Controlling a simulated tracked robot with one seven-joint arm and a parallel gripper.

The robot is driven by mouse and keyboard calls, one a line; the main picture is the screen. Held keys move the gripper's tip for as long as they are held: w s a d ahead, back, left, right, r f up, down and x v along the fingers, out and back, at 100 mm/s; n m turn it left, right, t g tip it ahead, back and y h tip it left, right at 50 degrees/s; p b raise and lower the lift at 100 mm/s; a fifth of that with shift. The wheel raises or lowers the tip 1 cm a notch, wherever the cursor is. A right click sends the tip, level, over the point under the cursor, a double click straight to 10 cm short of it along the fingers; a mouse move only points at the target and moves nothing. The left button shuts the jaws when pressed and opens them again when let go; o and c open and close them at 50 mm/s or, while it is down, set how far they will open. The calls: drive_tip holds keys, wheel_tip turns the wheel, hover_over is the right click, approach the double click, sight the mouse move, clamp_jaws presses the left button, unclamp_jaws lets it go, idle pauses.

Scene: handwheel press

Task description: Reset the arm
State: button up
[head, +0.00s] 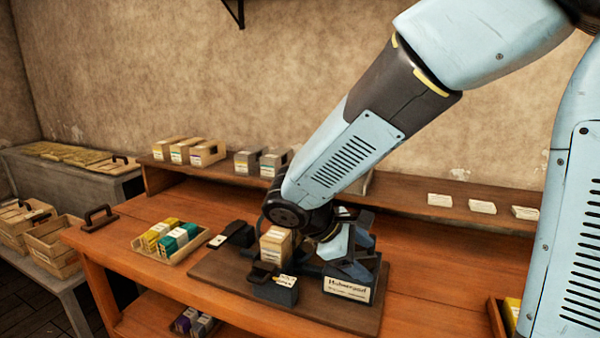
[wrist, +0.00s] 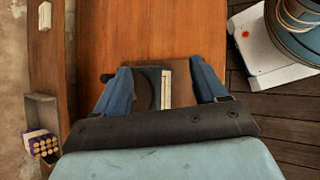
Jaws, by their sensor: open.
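My arm reaches down from the upper right in the head view to the press on the workbench. My gripper (head: 352,262) is low over the right part of the press, beside its lettered sign (head: 347,289). In the wrist view my gripper (wrist: 160,70) has its two blue fingers spread wide. A dark part with a rounded brown piece and a pale strip (wrist: 167,88) shows between them, and nothing looks clamped. A cream box (head: 276,246) stands on the press to the left of my wrist. The handwheel is not clearly visible; my wrist hides part of the press.
The press stands on a dark board (head: 220,272) on the orange wooden bench (head: 440,270). A tray (head: 190,253) of yellow and green packs is to its left. A back shelf (head: 400,195) holds boxes and white cards. Crates (head: 50,262) stand at far left. The bench right of the press is mostly clear.

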drive_tip(key=s+d+r+m+t+y, duration=0.3)
drive_tip(key=s+d+r+m+y, duration=0.5)
drive_tip(key=d+r+m, duration=0.3)
drive_tip(key=s+m, duration=0.1)
drive_tip(key=m, duration=0.2)
drive_tip(key=shift+s+r+y, duration=0.15)
drive_tip(key=shift+s+y, duration=0.1)
drive_tip(key=shift+y, duration=0.05)
